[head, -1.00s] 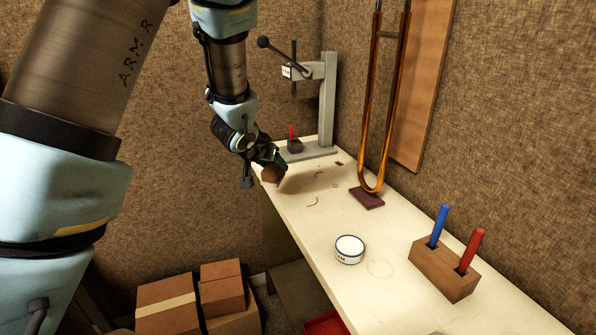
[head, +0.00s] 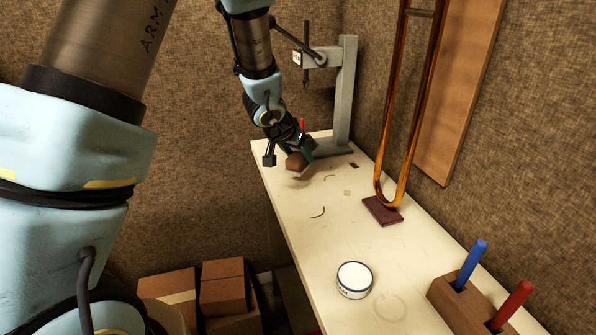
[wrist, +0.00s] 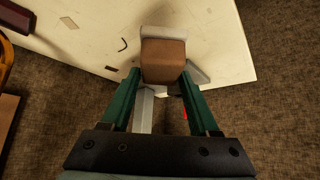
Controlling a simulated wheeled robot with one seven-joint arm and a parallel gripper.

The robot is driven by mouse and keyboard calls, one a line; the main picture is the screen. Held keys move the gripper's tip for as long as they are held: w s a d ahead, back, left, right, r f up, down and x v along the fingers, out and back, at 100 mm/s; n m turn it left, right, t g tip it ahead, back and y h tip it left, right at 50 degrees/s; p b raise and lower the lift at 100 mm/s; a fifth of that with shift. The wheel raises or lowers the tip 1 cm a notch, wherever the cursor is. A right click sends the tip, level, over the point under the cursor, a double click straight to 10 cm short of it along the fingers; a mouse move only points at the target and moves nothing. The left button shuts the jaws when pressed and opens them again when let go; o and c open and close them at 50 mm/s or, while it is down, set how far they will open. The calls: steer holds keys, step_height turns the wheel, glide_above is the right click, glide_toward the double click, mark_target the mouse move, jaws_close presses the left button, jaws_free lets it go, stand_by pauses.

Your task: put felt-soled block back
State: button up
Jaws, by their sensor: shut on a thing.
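The felt-soled block (wrist: 163,60) is a brown block with a pale layer along one side in the wrist view. My gripper (wrist: 162,78) has its two green fingers shut on it, one on each side. In the head view the block (head: 296,161) is at the far end of the bench, beside the base of the grey press. My gripper (head: 304,150) is partly hidden by my wrist there. A shadow lies on the bench close by the block. I cannot tell whether the block touches the bench top.
The cream bench (head: 300,205) carries a grey press (head: 345,95), a brass slide (head: 402,110) on a dark red pad (head: 382,211), a white round tin (head: 354,280) and a wooden holder (head: 455,305) with blue and red handles. Cardboard boxes (head: 222,290) stand on the floor.

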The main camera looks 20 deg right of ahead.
mark_target(297, 167)
step_height(297, 167, down, 4)
steer(key=shift+f, duration=0.15)
steer(key=o, duration=1.4)
steer(key=shift+a, duration=0.1)
steer(key=shift+o, duration=0.2)
steer(key=v, duration=1.2)
steer(key=w+a+n+y, duration=0.2)
steer(key=a+n+y, duration=0.3)
steer(key=a, duration=1.5)
steer(key=s+a+n+g, duration=0.3)
steer(key=s+a, duration=0.5)
steer(key=a, duration=0.3)
steer(key=shift+s+f+n+y, duration=0.25)
steer(key=shift+f+n+y, duration=0.15)
steer(key=shift+n, duration=0.2)
